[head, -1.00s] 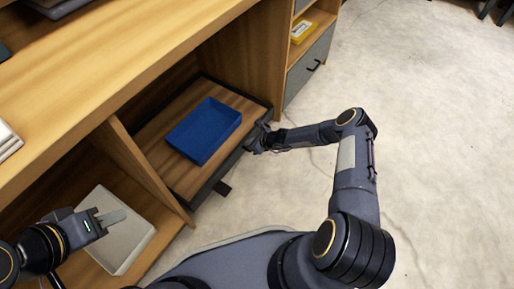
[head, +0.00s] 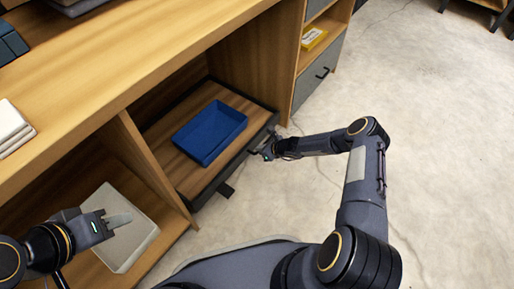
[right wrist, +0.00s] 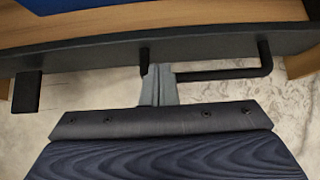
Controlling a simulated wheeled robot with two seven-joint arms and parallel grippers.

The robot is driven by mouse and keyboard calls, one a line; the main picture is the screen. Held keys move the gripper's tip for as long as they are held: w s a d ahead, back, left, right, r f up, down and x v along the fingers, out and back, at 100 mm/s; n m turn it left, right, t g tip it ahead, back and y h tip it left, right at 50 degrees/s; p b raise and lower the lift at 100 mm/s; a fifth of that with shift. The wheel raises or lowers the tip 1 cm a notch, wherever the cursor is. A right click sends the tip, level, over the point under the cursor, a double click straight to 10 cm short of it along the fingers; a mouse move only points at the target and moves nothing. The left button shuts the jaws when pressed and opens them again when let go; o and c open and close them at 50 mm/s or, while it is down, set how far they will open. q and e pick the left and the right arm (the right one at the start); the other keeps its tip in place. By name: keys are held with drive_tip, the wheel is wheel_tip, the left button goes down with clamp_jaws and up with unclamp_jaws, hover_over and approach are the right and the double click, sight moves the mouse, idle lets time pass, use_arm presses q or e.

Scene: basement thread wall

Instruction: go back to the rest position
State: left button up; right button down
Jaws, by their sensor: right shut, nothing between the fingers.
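My right gripper (head: 262,153) is at the front of the open drawer (head: 185,168), near its right end. In the right wrist view its grey fingers (right wrist: 159,85) are together with nothing between them. They are close to the drawer's black bar handle (right wrist: 225,73) and overlap its left part in the picture; I cannot tell whether they touch it. My left gripper (head: 118,221) is at the lower left in the head view, above a pale grey bin. Whether its jaws are open is unclear.
A blue tray (head: 210,133) lies in the drawer. The pale bin (head: 135,247) stands in the lower left cubby of the wooden cabinet (head: 100,90). A yellow box (head: 313,38) sits on a shelf above a grey drawer (head: 318,75). The concrete floor (head: 440,130) at right is clear.

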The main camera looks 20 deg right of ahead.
drive_tip(key=p+v, duration=0.5)
drive_tip(key=v, duration=0.5)
drive_tip(key=shift+s+d, duration=0.3)
drive_tip(key=shift+s, duration=0.05)
